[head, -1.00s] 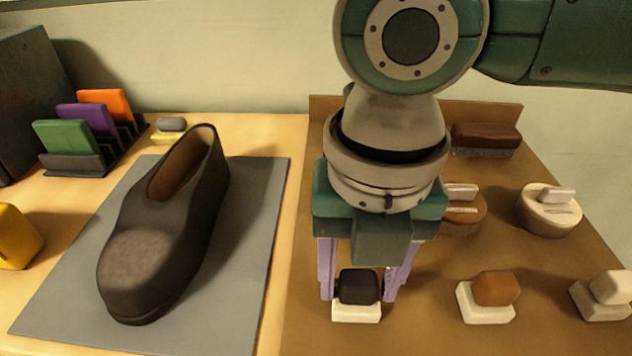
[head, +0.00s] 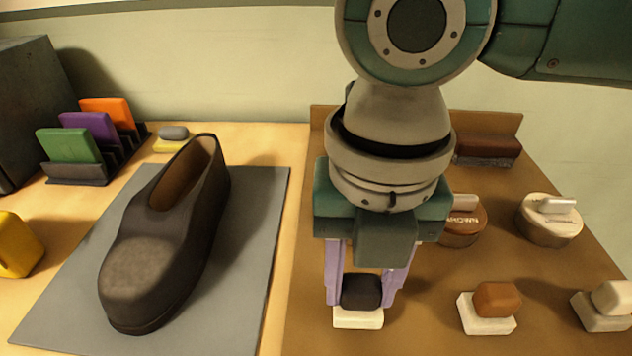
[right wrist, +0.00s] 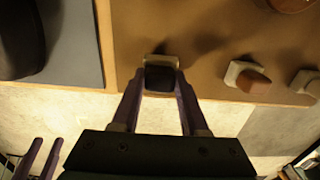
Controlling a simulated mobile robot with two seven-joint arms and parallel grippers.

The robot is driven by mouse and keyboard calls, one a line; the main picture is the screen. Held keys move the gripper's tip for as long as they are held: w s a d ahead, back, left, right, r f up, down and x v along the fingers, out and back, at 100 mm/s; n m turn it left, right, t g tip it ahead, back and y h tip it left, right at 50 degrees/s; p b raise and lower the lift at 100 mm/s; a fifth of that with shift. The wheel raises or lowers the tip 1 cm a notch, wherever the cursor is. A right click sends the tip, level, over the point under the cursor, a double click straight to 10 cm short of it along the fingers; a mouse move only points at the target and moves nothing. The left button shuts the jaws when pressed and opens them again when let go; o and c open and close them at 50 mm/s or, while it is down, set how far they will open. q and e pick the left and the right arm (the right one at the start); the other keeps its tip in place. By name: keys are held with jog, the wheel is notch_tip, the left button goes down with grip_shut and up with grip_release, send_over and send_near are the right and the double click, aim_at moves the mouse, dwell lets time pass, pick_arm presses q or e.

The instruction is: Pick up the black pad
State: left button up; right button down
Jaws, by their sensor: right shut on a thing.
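The black pad (head: 361,291) is a dark rounded block on a white base (head: 358,318) at the near left of the brown board. My right gripper (head: 362,296) comes down over it from above. Its purple fingers are shut on the black pad's left and right sides. In the right wrist view the black pad (right wrist: 160,78) sits between the two fingertips (right wrist: 160,80). The pad shows right at the white base; I cannot tell whether there is a gap. My left gripper is not in the head view.
A brown pad (head: 497,299) and a white pad (head: 612,298) stand to the right on the board (head: 420,318). Round tins (head: 548,222) and a brush (head: 487,149) are behind. A dark shoe (head: 165,240) lies on a grey mat (head: 255,215) at left.

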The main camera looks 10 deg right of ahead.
aim_at(362, 282)
notch_tip(362, 282, up, 19)
jog(key=p, duration=0.2)
jog(key=c, duration=1.1)
grip_release()
grip_shut()
